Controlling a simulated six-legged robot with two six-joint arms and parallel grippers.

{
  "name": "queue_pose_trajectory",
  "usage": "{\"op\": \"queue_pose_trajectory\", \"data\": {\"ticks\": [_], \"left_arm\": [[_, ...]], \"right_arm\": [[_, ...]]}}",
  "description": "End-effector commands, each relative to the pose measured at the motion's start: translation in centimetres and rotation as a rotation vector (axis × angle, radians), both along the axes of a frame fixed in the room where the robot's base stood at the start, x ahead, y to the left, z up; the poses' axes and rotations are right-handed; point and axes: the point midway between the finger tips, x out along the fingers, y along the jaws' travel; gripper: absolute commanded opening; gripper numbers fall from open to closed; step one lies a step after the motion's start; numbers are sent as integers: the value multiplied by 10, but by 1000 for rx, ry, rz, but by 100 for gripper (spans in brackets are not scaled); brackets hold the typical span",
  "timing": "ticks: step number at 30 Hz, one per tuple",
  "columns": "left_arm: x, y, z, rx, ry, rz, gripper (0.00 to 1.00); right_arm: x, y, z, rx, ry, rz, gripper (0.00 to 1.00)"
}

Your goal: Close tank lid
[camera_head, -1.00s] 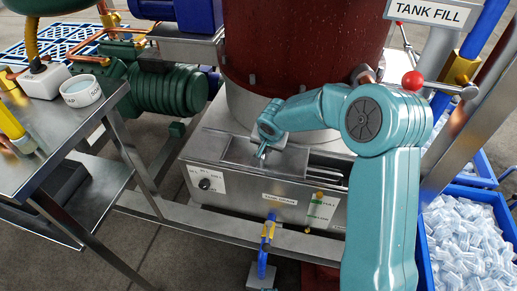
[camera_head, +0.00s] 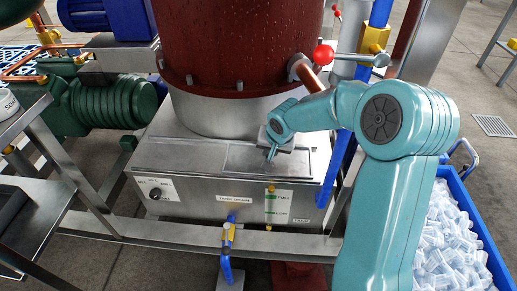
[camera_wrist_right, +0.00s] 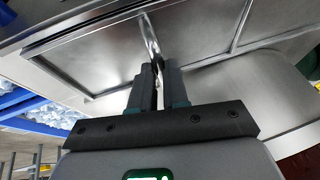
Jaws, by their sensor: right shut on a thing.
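The tank (camera_head: 190,200) is a low steel box under the dark red drum. Its flat metal lid (camera_head: 305,163) lies on the right part of the top, and I see no dark gap beside it. My right gripper (camera_head: 271,154) is above the lid and points down at it. In the right wrist view the two dark fingers (camera_wrist_right: 158,72) are shut on the lid's thin shiny handle (camera_wrist_right: 150,35). The lid panel (camera_wrist_right: 90,55) fills the upper part of that view. My left gripper is not in view.
The red drum (camera_head: 240,60) stands behind the lid. A red-knobbed valve lever (camera_head: 323,55) and a blue pipe (camera_head: 336,170) are at the right. A blue crate of tube ice (camera_head: 450,240) is at the lower right. A steel side table (camera_head: 25,115) is at the left.

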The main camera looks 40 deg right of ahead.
Motion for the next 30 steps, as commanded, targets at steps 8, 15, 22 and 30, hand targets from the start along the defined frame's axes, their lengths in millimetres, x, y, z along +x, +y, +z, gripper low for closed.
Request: {"op": "queue_pose_trajectory", "data": {"ticks": [8,15,22,30], "left_arm": [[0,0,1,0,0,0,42],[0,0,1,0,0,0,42],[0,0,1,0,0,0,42],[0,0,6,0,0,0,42]], "right_arm": [[-9,-7,0,-1,4,0,0],[-11,-9,-1,-1,6,-2,0],[-12,-10,0,-1,4,-1,40],[-14,-7,12,-2,0,0,40]]}}
